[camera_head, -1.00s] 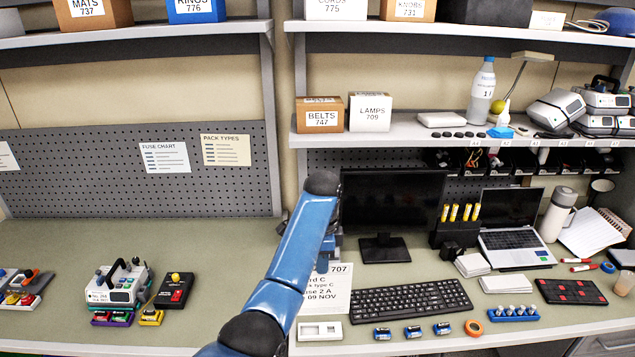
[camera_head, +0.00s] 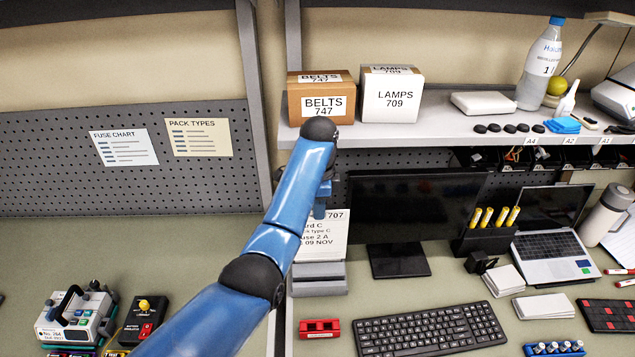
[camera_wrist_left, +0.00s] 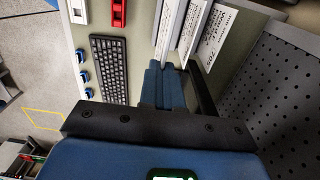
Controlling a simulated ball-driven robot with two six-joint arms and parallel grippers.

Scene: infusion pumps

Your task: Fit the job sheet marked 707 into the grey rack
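The white job sheet marked 707 (camera_head: 325,235) stands upright in the head view, its printed face towards me and its left side hidden by my left arm. My left gripper (camera_head: 321,208) is at its top edge and appears shut on it; the arm partly hides the grip. The gripper also shows in the left wrist view (camera_wrist_left: 165,85), beside the printed sheet (camera_wrist_left: 215,40). The grey rack (camera_head: 318,280) is directly below the sheet. The sheet's lower edge meets the rack's top in the picture; I cannot tell if it is inside a slot. My right gripper is out of view.
A red rack (camera_head: 320,328) sits in front of the grey one, and a white rack (camera_wrist_left: 77,10) shows beyond it in the wrist view. A monitor (camera_head: 415,215) stands close on the right, with a keyboard (camera_head: 430,330) before it. The shelf with boxes (camera_head: 328,97) is above.

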